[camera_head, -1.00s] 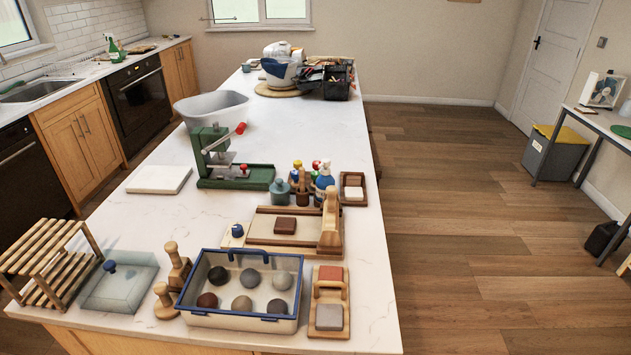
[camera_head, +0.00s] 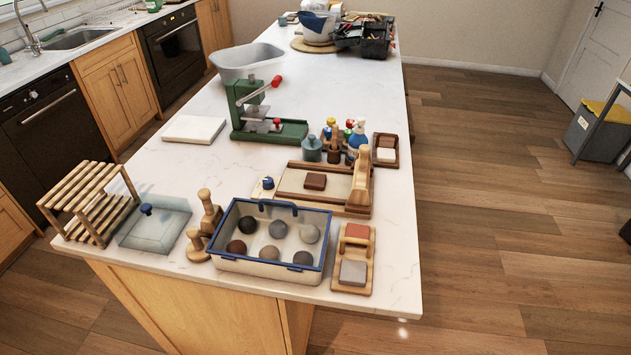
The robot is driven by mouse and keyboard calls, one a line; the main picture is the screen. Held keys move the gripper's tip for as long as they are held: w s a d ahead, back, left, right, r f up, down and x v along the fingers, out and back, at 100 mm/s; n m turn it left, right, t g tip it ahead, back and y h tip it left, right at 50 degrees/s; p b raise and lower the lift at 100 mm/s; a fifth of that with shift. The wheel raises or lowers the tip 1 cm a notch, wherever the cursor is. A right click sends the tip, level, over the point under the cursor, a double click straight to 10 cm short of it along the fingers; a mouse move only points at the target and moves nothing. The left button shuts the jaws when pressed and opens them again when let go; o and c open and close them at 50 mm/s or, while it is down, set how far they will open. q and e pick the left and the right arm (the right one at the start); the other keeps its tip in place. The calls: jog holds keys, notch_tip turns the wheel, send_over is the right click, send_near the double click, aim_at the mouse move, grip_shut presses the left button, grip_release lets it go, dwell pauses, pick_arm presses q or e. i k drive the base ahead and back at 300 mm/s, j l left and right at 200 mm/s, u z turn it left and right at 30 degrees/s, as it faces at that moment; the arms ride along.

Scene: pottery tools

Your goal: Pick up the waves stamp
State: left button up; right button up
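Two wooden stamps with rounded knob handles stand at the front left of the white island top. The nearer stamp (camera_head: 197,246) stands beside the left front corner of the blue-rimmed tray. The farther stamp (camera_head: 209,213) stands just behind it, close to the tray's left side. Their stamping faces are hidden, so I cannot tell which one bears waves. Neither of my grippers shows in the head view.
The blue-rimmed tray (camera_head: 262,268) holds several clay balls. Left of the stamps are a glass-like lidded box (camera_head: 155,226) and a slatted wooden rack (camera_head: 88,202). A wooden block holder (camera_head: 353,257) stands right of the tray. The island's middle left (camera_head: 150,165) is clear.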

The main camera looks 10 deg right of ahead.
aim_at(348, 132)
jog(key=k+l+u, duration=0.1)
jog(key=l+u, duration=0.65)
jog(key=u, duration=0.2)
jog(key=k+l+u, duration=0.15)
jog(key=u, duration=0.3)
jog(key=k+l+u, duration=0.15)
jog(key=l+u, duration=0.15)
jog(key=u, duration=0.2)
jog(key=k+l+u, duration=0.15)
jog(key=u, duration=0.35)
jog(key=k+u, duration=0.25)
jog(key=u, duration=0.2)
jog(key=k+l+u, duration=0.15)
jog(key=u, duration=0.35)
jog(key=k+l+u, duration=0.15)
jog(key=u, duration=0.35)
jog(key=k+u, duration=0.3)
jog(key=u, duration=0.2)
jog(key=k+l+u, duration=0.2)
jog(key=k, duration=0.65)
jog(key=j, duration=0.1)
